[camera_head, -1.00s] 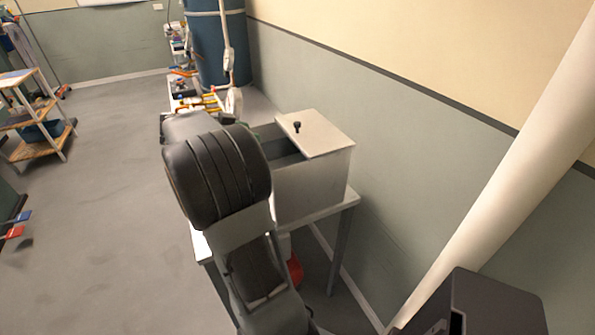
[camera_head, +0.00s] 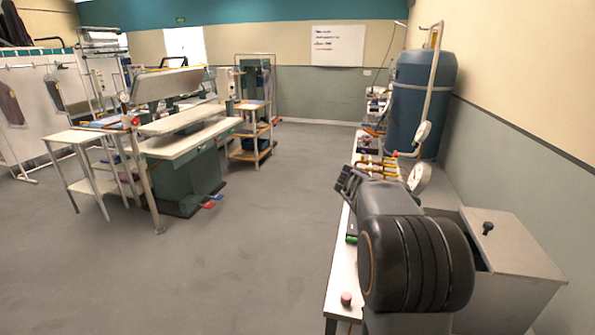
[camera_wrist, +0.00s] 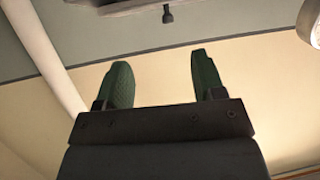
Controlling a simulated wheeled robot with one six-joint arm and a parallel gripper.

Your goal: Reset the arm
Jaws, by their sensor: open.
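My gripper shows in the wrist view (camera_wrist: 163,82), with two green-padded fingers spread apart and nothing between them. Behind the fingers are the cream wall and a pale pipe. In the head view my arm rises at the lower right, in front of a white table (camera_head: 341,285) along the wall. Its dark rounded joint hides part of a grey metal box (camera_head: 512,245) with a black-knobbed lid. The fingers cannot be made out in the head view.
A blue tank (camera_head: 420,90) with a pipe and gauge stands by the right wall. A small reddish cylinder (camera_head: 346,298) sits on the table's front edge. A green pressing machine (camera_head: 185,155) stands at left. The grey floor (camera_head: 255,250) between is clear.

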